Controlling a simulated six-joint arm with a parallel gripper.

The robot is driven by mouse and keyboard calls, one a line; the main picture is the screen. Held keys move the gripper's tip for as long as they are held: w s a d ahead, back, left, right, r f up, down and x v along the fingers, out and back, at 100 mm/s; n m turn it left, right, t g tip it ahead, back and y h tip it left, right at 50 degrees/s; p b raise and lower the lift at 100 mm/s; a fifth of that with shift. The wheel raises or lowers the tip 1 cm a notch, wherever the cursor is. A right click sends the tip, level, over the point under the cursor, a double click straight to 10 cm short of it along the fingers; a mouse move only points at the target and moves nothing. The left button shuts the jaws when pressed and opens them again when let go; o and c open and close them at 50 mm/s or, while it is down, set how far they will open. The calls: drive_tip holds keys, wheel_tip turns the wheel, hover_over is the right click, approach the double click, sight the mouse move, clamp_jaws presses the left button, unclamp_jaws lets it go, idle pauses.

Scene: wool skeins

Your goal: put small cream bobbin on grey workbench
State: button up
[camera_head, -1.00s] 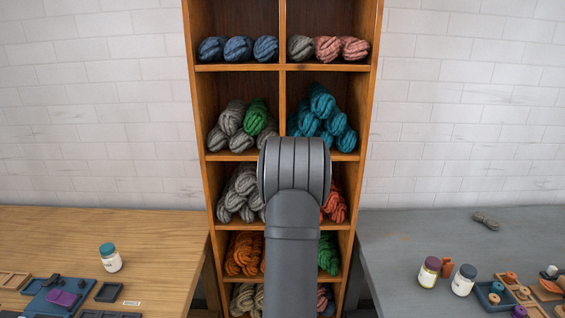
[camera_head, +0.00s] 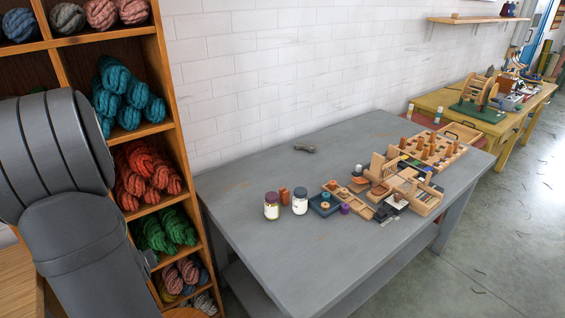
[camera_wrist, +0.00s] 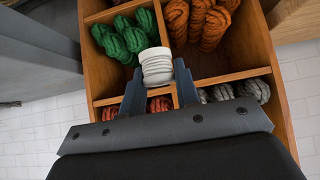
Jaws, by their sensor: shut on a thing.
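The small cream bobbin (camera_wrist: 157,66) is a pale ribbed spool held between the blue-grey fingertips of my gripper (camera_wrist: 159,72) in the wrist view. My gripper is shut on it, in front of the wooden yarn shelf (camera_wrist: 95,70). In the head view the bobbin and the fingers are hidden behind my arm at the left. The grey workbench (camera_head: 310,240) stands right of the shelf in that view, with a wide bare area at its front and left.
The shelf (camera_head: 172,100) holds coloured skeins. A yellow table (camera_head: 470,120) stands farther right.

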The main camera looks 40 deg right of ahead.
wheel_tip(320, 180, up, 14)
drive_tip(key=w+d+m+g+h, duration=0.1)
drive_tip(key=w+d+m+h, duration=0.15)
drive_tip(key=d, duration=0.85)
drive_tip(key=w+d+m+h, duration=0.1)
drive_tip(key=d+m, duration=0.2)
drive_tip(key=d, duration=0.7)
drive_tip(key=s+d+m+g+h, duration=0.2)
drive_tip(key=s+d+m, duration=0.15)
drive_tip(key=d, duration=0.95)
drive_tip(key=s+d+m+g+h, duration=0.15)
drive_tip(key=s+d, duration=0.25)
drive_tip(key=d, duration=0.8)
drive_tip(key=s+d+m+g+h, duration=0.2)
drive_tip(key=s+d+m+g, duration=0.45)
drive_tip(key=s+d, duration=1.85)
drive_tip(key=m+t, duration=0.1)
drive_tip(key=t, duration=0.1)
hover_over(362, 217)
drive_tip(key=a, duration=0.3)
wheel_tip(362, 217, down, 19)
drive_tip(key=shift+a+r, duration=0.1)
drive_tip(key=shift+r, duration=0.1)
drive_tip(key=shift+f, duration=1.95)
drive_tip(key=shift+f, duration=0.1)
